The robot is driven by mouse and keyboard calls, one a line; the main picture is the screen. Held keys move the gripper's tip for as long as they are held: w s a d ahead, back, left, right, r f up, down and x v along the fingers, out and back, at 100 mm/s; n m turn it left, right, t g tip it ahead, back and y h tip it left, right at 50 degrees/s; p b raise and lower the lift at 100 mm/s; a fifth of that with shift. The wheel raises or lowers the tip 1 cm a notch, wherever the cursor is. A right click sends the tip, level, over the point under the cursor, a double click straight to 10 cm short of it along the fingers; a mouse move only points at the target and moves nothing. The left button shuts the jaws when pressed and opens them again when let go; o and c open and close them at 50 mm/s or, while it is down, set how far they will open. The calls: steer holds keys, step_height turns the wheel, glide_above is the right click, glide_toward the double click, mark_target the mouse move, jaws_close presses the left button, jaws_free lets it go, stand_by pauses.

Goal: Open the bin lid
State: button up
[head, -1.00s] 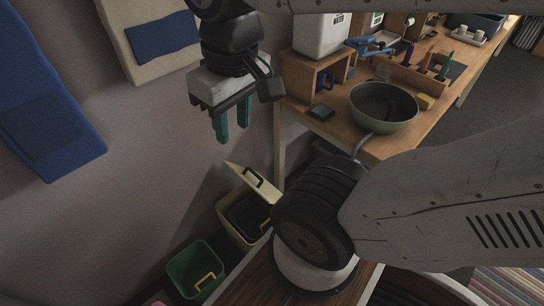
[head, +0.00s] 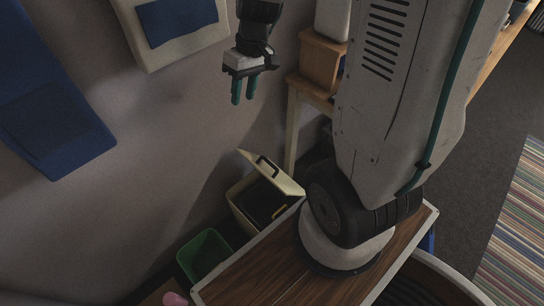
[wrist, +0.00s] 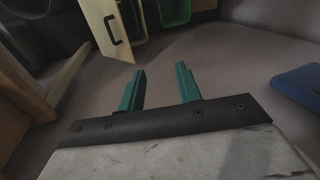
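The cream bin (head: 236,205) stands on the floor by the wall. Its cream lid (head: 289,182), with a black handle, is raised at a slant, and the dark inside shows below it. In the wrist view the lid (wrist: 99,14) and its black handle appear at the upper left, beyond the fingertips. My gripper (head: 243,92) hangs above the bin with its teal fingers pointing down, well clear of the lid. In the wrist view my gripper's two fingers (wrist: 160,80) are apart with nothing between them.
A green bin (head: 205,254) stands left of the cream bin, also seen in the wrist view (wrist: 174,12). A wooden desk with a shelf box (head: 320,62) is at right. Cloth organisers (head: 180,25) hang on the wall. Open air lies between gripper and bins.

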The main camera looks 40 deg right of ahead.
steer(key=d+f, duration=0.4)
steer(key=f, duration=0.6)
steer(key=d+f+m+y, duration=0.1)
steer(key=d+f, duration=0.3)
steer(key=f, duration=0.5)
steer(key=d+f, duration=0.4)
steer(key=f, duration=0.6)
steer(key=x, duration=0.8)
steer(key=shift+w, duration=0.3)
jaws_close()
steer(key=shift+d, duration=0.1)
